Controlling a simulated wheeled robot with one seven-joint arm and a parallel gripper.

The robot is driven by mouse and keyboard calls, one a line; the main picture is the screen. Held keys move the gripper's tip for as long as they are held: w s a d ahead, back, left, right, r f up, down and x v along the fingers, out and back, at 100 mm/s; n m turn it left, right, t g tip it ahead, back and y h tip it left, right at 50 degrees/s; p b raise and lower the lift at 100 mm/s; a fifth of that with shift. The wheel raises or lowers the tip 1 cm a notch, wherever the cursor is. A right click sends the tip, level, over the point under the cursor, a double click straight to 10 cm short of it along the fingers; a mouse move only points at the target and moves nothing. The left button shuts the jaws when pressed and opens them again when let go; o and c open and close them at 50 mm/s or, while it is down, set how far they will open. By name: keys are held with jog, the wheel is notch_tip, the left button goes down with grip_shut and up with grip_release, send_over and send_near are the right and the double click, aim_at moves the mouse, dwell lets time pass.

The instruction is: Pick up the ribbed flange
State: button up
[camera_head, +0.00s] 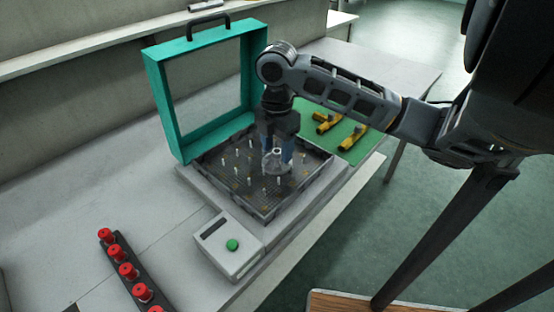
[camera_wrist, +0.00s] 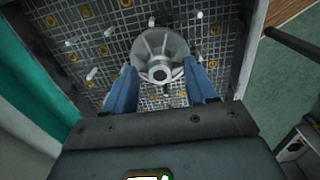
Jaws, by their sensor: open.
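The ribbed flange (camera_wrist: 161,55) is a grey metal disc with radial ribs and a central hub. It lies over the gridded bed of the dark tray in the wrist view. In the head view the flange (camera_head: 274,160) shows at the right part of the tray, partly hidden by my gripper. My gripper (camera_wrist: 160,75) points down with its two blue fingers apart, one on each side of the near part of the flange. The fingers (camera_head: 277,153) also show in the head view. I cannot tell whether they touch the flange.
White pegs stand on the tray (camera_head: 262,215) around the flange. A teal frame (camera_head: 166,105) with a handle rises behind it. A grey box with a green button (camera_head: 228,246) sits in front. Yellow tools (camera_head: 352,138) lie on a green mat (camera_head: 369,150). Red knobs (camera_head: 130,271) line a black strip.

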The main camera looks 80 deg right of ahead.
grip_shut()
dwell(0.4)
jog(key=shift+r, duration=0.1)
